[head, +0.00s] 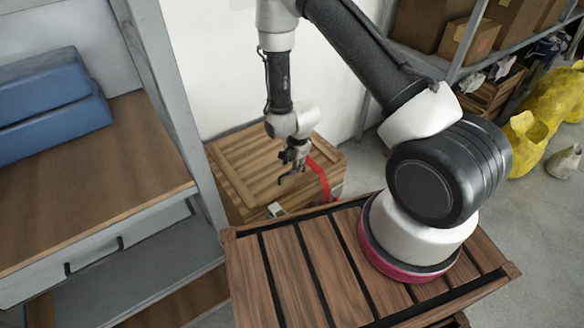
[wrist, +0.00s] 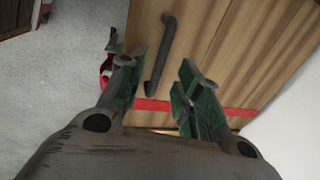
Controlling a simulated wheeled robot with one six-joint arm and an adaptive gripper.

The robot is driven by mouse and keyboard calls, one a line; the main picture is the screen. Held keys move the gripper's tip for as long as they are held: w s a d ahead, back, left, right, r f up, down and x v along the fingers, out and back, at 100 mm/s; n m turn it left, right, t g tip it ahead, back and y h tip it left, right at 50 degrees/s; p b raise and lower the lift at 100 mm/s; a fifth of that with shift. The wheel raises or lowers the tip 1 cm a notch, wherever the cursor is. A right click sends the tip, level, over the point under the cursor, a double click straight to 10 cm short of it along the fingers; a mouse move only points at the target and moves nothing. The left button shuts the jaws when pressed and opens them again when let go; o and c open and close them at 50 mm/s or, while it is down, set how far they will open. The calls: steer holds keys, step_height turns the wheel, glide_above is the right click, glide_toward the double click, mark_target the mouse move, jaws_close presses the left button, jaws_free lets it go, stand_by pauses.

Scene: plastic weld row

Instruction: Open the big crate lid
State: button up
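The big wooden crate (head: 238,213) stands on the floor beyond my base, and its slatted lid (head: 240,165) lies flat and looks closed. A dark bar handle (wrist: 160,60) is on the lid's wooden face in the wrist view. My gripper (head: 291,170) is over the lid's right part. In the wrist view my gripper (wrist: 162,72) is open, with green-padded fingers apart on either side of the handle's line. The handle appears beyond or between the fingertips; I cannot tell how deep. Nothing is gripped.
A red strap (head: 321,180) runs over the crate near my gripper. A wooden workbench (head: 95,180) with blue cases stands at left, its grey post close to the crate. A white wall (head: 215,60) is behind. Shelving and yellow bags (head: 526,142) are at right.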

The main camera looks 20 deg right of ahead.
steer(key=shift+w+a+f, duration=0.1)
steer(key=shift+w+f, duration=0.05)
steer(key=shift+f, duration=0.55)
steer(key=shift+w+f, duration=0.1)
steer(key=shift+f, duration=0.6)
jaws_close()
steer(key=shift+r, duration=0.1)
